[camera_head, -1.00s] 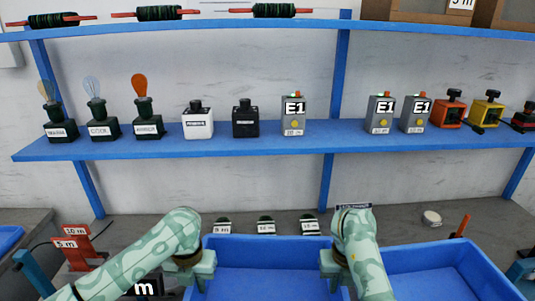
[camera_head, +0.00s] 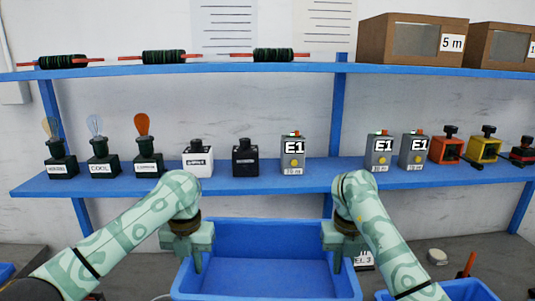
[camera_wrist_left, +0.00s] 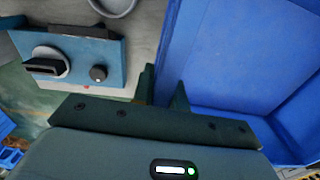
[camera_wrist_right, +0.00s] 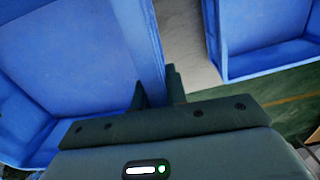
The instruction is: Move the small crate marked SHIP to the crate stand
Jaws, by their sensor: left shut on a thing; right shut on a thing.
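A blue open crate (camera_head: 265,277) is held between my two grippers in the head view, and it looks empty. No SHIP marking shows on the faces I can see. My left gripper (camera_head: 196,262) is shut on its left wall and my right gripper (camera_head: 336,262) on its right wall. In the left wrist view, my left fingers (camera_wrist_left: 162,92) pinch the edge of the crate (camera_wrist_left: 235,50). In the right wrist view, my right fingers (camera_wrist_right: 156,90) pinch the opposite edge of the crate (camera_wrist_right: 70,50). I cannot make out the crate stand.
A second blue crate (camera_head: 455,289) stands on the bench to the right; it also shows in the right wrist view (camera_wrist_right: 265,40). A blue shelf (camera_head: 240,178) with lamp holders and E1 boxes is behind. A blue device with knobs (camera_wrist_left: 75,65) lies below left.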

